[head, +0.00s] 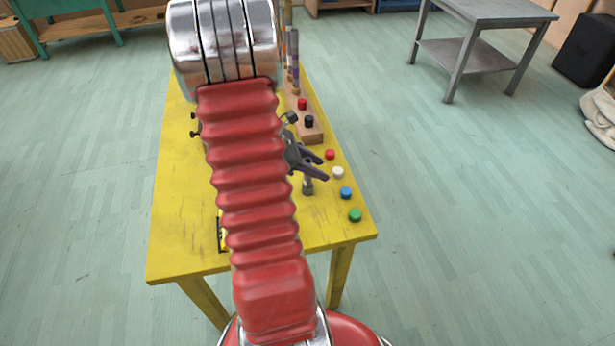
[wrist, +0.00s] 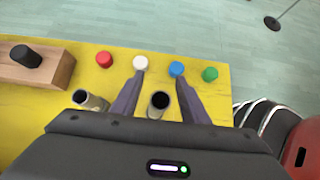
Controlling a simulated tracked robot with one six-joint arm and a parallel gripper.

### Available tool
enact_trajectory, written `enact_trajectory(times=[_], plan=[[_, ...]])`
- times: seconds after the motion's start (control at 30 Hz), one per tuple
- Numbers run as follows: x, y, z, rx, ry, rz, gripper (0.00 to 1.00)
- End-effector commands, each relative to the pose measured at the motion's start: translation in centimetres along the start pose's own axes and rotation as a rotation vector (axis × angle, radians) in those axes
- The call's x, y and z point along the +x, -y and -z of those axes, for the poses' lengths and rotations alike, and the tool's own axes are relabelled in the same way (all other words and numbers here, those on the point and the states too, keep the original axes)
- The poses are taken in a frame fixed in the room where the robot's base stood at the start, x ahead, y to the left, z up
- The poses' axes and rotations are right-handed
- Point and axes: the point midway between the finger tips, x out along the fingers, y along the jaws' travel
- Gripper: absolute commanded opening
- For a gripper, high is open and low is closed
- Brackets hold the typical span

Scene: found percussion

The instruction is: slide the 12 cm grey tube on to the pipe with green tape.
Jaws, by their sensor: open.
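My gripper (head: 318,167) is open above the near right part of the yellow table. In the wrist view its two dark fingers (wrist: 159,80) lie either side of a hollow grey tube (wrist: 160,104), with room at both sides. I cannot tell whether the tube is at finger height. A second open tube (wrist: 90,101) stands left of the fingers. A grey tube (head: 307,187) shows under the gripper in the head view. I cannot tell which tube is 12 cm long. Upright banded pipes (head: 294,62) stand at the back, partly hidden by my arm; no green tape can be made out.
A wooden block (head: 312,133) bears red and black caps. Red (head: 330,154), white (head: 338,172), blue (head: 346,193) and green (head: 355,215) caps line the right edge of the yellow table (head: 180,235). My arm hides the table's middle.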

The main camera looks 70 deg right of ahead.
Motion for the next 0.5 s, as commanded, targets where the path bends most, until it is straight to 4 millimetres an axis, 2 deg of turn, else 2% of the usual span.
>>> enact_trajectory(times=[0.07, 0.5], plan=[[-0.01, 0.0, -0.01, 0.0, 0.0, 0.0, 0.41], [-0.01, 0.0, -0.01, 0.0, 0.0, 0.0, 0.11]])
